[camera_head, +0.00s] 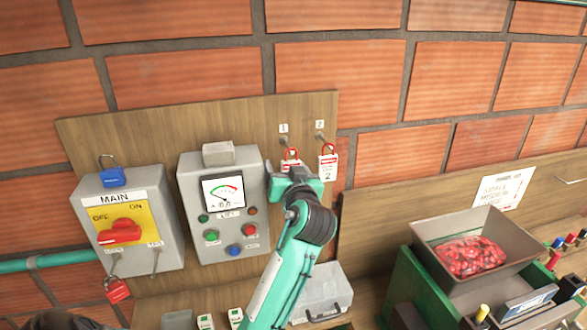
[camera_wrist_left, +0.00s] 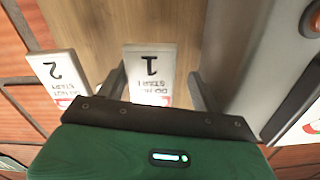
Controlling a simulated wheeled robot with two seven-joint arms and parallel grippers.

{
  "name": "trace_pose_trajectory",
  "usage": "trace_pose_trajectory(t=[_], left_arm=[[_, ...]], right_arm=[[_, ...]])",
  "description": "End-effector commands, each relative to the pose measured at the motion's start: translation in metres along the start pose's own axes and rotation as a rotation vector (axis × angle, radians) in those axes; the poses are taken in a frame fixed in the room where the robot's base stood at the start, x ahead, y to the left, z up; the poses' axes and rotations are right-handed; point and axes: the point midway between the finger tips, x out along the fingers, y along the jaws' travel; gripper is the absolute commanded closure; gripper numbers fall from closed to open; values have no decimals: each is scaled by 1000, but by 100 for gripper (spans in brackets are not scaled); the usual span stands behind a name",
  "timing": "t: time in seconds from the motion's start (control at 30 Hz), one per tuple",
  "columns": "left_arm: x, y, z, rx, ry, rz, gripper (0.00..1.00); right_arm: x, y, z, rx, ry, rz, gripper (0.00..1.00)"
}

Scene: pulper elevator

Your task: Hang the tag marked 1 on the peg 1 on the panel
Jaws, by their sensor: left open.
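The tag marked 1 (camera_wrist_left: 150,72) stands between the two fingers of my left gripper (camera_wrist_left: 157,88) in the left wrist view. The fingers are open, one on either side of the tag, with gaps visible. In the head view the tag's red loop (camera_head: 291,153) shows just under peg 1 (camera_head: 284,141) on the wooden panel (camera_head: 140,128); the tag appears to hang there, though the loop's contact with the peg is unclear. My left gripper (camera_head: 293,173) covers the tag's lower part. My right gripper is out of view.
Tag 2 (camera_head: 328,167) hangs close to the right, near peg 2 (camera_head: 321,137). The grey meter box (camera_head: 190,172) is close on the left. The main switch box (camera_head: 98,195) carries a blue padlock (camera_head: 113,177). A hopper (camera_head: 430,230) with red fruit stands right.

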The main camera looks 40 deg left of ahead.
Motion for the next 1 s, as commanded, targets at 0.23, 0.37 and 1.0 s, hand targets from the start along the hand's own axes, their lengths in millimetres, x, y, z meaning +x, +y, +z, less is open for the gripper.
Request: trace_pose_trajectory(t=[0.23, 0.37, 1.0], left_arm=[[0, 0, 0, 0, 0, 0, 34], [-2, -1, -6, 1, 2, 0, 34], [-95, 8, 9, -9, 9, 56, 34]], right_arm=[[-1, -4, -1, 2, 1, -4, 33], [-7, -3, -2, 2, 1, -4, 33], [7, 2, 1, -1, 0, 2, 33]])
